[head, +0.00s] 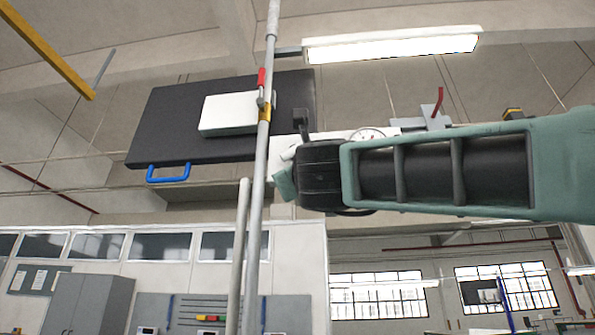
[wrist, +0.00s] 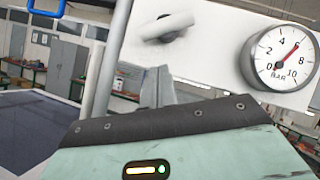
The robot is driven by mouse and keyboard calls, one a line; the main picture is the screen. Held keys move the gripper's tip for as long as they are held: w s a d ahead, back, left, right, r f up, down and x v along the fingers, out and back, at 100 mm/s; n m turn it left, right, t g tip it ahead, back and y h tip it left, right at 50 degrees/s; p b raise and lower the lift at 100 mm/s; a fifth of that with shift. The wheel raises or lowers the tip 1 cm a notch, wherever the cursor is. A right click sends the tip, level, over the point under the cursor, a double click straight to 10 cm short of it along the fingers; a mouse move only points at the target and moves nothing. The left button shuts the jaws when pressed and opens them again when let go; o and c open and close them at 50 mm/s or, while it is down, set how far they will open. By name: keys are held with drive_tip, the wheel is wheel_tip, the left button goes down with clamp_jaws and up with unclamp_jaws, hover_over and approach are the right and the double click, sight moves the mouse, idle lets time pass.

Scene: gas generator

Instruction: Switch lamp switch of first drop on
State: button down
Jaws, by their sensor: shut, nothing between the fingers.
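A white panel (wrist: 222,50) fills the upper right of the wrist view. It carries a white rotary switch (wrist: 166,27) with an oval handle lying nearly level; I cannot read any label for it. My gripper (wrist: 156,80) is shut and empty, its grey fingers just below the switch in the picture. I cannot tell whether they touch it. A long lit lamp (head: 390,45) is overhead in the head view.
A round pressure gauge (wrist: 282,55) is right of the switch. A grey vertical pipe (head: 257,180) with a red-handled valve (head: 261,82) passes left of my wrist. Behind it hangs a dark board (head: 165,125) with a white box (head: 240,112) and blue handle (head: 168,178).

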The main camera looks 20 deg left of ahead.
drive_tip(key=b+v, duration=0.5)
drive_tip(key=v, duration=0.5)
drive_tip(key=shift+d, duration=0.35)
